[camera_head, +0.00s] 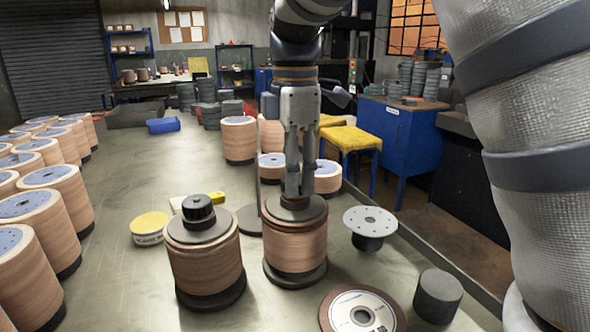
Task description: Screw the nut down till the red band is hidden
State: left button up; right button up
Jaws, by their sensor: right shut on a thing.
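My right gripper (293,192) points straight down onto the top of the middle disc stack (295,246). Its fingers are shut at the centre of the stack's dark top plate (316,209), on what appears to be the nut, which the fingers almost wholly hide. I cannot make out a red band there. The stack is tan, upright, and stands on a dark round base. To its left stands a similar stack (205,267) with a black knobbed nut (198,207) on its dark top plate. My left gripper is not in view.
A grey flanged disc (370,221), a dark cylinder (438,293) and a labelled disc (335,318) lie to the right and front. A yellow-lidded tin (149,224) stands left. Several disc stacks (62,186) line the left side. Bare bench (120,270) shows between them.

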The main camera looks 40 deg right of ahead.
jog(key=shift+f, duration=0.1)
jog(key=o, duration=1.2)
